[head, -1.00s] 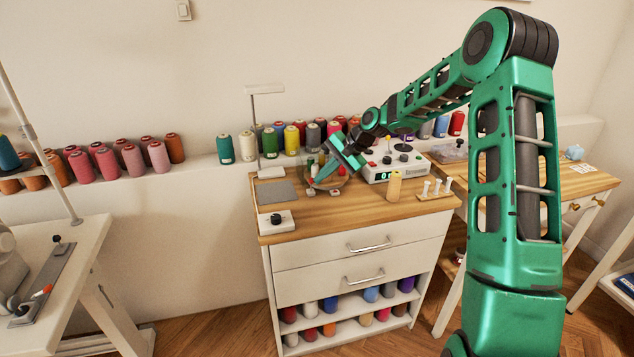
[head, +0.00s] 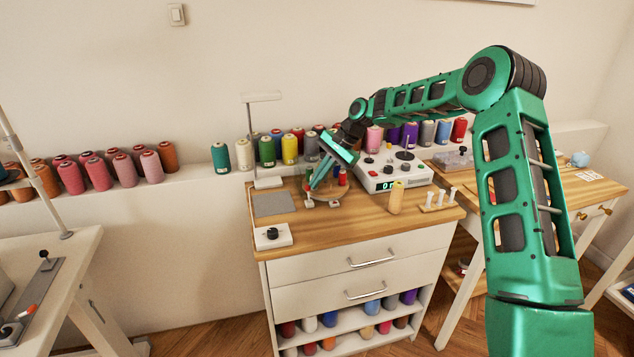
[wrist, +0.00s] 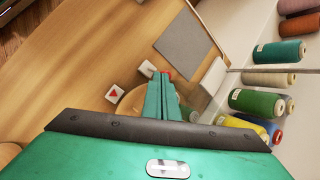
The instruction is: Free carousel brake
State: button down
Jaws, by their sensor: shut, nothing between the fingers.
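The carousel (head: 340,190) is a low round turntable on the cabinet top, with spools on it, largely hidden by my gripper. Part of its round wooden edge (wrist: 128,106) shows in the wrist view. Beside it are two small white blocks. One carries a red triangle (wrist: 115,95); the other has a small grey lever (wrist: 148,70), which may be the brake. My gripper (head: 311,188) points down at the carousel's left side, its fingers shut and empty. In the wrist view its fingertips (wrist: 159,76) are close to the lever block and a small red piece; contact cannot be told.
A control box with a green display (head: 393,172) stands to the right. A tan spool (head: 396,198) and a peg rack (head: 439,201) are in front of it. A grey mat (head: 274,203) and a black-knobbed box (head: 273,236) lie left. The front middle of the top is clear.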

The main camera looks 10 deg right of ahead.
jog(key=shift+r, duration=0.25)
jog(key=shift+r, duration=0.6)
jog(key=shift+d, duration=0.1)
jog(key=w+d+v, duration=0.1)
jog(key=v, duration=1.2)
jog(key=shift+w+f, duration=0.3)
